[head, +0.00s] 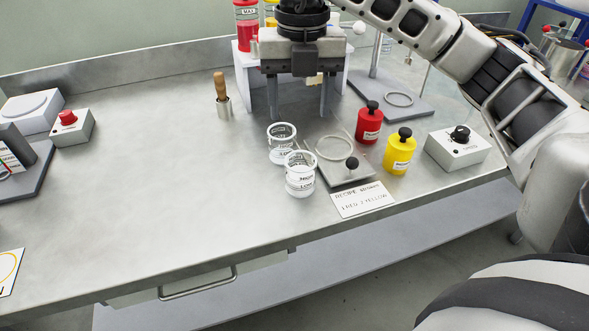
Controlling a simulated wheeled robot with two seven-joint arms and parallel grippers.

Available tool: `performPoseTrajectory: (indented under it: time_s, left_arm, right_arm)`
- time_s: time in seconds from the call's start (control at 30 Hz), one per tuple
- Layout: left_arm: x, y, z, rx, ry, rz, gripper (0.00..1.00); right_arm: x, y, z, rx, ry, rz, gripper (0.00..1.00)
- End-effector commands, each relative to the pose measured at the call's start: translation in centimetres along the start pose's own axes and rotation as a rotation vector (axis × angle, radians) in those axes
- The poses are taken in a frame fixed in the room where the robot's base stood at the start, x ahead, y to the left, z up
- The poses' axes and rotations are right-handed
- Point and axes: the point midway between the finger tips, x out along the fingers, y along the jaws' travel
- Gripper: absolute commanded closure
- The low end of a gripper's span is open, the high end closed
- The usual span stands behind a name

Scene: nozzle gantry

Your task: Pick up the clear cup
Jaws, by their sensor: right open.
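Two small see-through cups with dark print and pale bottoms stand upright close together on the metal bench: a rear cup (282,146) and a front cup (300,176). I cannot tell which one is meant by the clear cup. My right gripper (300,108) is open and empty, its two fingers pointing down, behind and above both cups and apart from them. My left gripper is not in view.
Right of the cups are a grey ring stand (347,172), a recipe card (362,200), a red bottle (369,126), a yellow bottle (399,154) and a knob box (457,150). A wooden-handled tool in a holder (223,104) stands behind left. The bench's left middle (150,175) is clear.

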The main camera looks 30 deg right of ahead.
Motion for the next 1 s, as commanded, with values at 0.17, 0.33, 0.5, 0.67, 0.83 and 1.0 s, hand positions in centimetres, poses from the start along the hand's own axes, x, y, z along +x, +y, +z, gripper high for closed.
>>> performPoseTrajectory:
  time_s: [0.17,0.33,0.5,0.67,0.83,1.0]
  left_arm:
    - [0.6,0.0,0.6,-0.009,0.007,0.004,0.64]
    - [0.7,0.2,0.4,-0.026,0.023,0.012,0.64]
    - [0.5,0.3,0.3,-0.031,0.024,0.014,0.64]
    - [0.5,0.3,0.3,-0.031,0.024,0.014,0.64]
    - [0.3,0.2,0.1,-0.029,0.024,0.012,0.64]
    - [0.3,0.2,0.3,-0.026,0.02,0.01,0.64]
  right_arm:
    - [3.0,-0.4,0.1,0.014,-0.005,-0.017,0.4]
    - [6.6,-0.4,0.1,0.012,-0.004,-0.015,0.4]
    - [9.2,-0.4,0.2,0.011,-0.006,-0.014,0.4]
    - [10.3,-0.4,0.2,0.01,-0.009,-0.012,0.4]
    - [12.1,-0.5,0.1,0.01,-0.005,-0.014,0.4]
    - [14.6,-0.4,0.0,0.01,-0.006,-0.012,0.4]
